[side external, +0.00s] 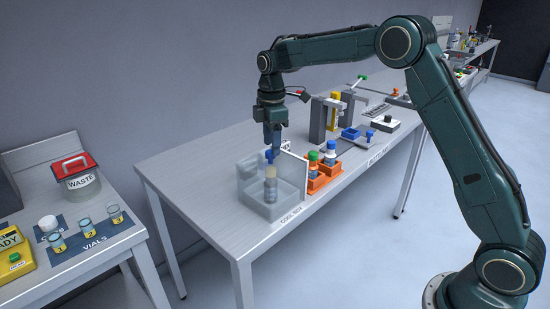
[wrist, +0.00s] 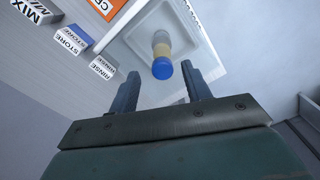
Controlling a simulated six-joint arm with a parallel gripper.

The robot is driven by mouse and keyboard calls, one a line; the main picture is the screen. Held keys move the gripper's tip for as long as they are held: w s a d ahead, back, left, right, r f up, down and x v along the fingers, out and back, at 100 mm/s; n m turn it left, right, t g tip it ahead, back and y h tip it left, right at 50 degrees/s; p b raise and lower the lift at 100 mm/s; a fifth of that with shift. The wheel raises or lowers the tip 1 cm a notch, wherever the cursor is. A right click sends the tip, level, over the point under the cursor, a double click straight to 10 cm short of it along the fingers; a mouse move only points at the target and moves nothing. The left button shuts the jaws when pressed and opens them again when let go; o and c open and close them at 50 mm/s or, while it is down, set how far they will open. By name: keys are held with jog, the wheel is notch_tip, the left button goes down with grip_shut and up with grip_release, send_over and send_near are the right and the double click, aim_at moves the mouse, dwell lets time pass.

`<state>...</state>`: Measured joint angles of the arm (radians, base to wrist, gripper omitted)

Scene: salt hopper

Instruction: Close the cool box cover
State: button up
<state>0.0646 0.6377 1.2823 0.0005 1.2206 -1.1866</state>
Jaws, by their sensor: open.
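The cool box (side external: 250,207) is a translucent, open-topped box at the near left end of the long table. Its cover (side external: 292,172) appears to be the pale panel standing upright along the box's right side. A vial with a blue cap (side external: 270,186) and amber contents stands inside the box; it also shows in the wrist view (wrist: 162,50). My gripper (side external: 271,150) points down just above the vial. In the wrist view my gripper (wrist: 163,82) has its two fingers apart, with the blue cap showing between and beyond the tips. I cannot tell if they touch it.
An orange rack (side external: 318,180) with green- and blue-capped bottles stands close right of the cover. Grey posts (side external: 318,118) and a blue tray (side external: 351,133) are farther back. The table (side external: 190,172) left of the box is clear. A side table holds a waste jar (side external: 82,187) and vials.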

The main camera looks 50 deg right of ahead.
notch_tip(320, 180, up, 12)
dwell(0.6)
jog(key=shift+s+r, duration=0.1)
jog(key=s+a+r+m+t, duration=0.1)
jog(key=s+r+m+t, duration=0.15)
jog(key=s, duration=0.65)
jog(key=s+a+r+m+t, duration=0.1)
jog(key=s+r+m, duration=0.25)
jog(key=s, duration=0.65)
jog(key=s+f+m+t, duration=0.1)
jog(key=s+f+m, duration=0.2)
jog(key=s, duration=0.5)
jog(key=s+a+f+m+t, duration=0.1)
jog(key=s+f+m, duration=0.2)
jog(key=s+f, duration=0.3)
jog(key=s, duration=0.3)
jog(key=shift+s+a+f+m, duration=0.2)
jog(key=shift+a+f+m, duration=0.05)
jog(key=shift+m, duration=0.15)
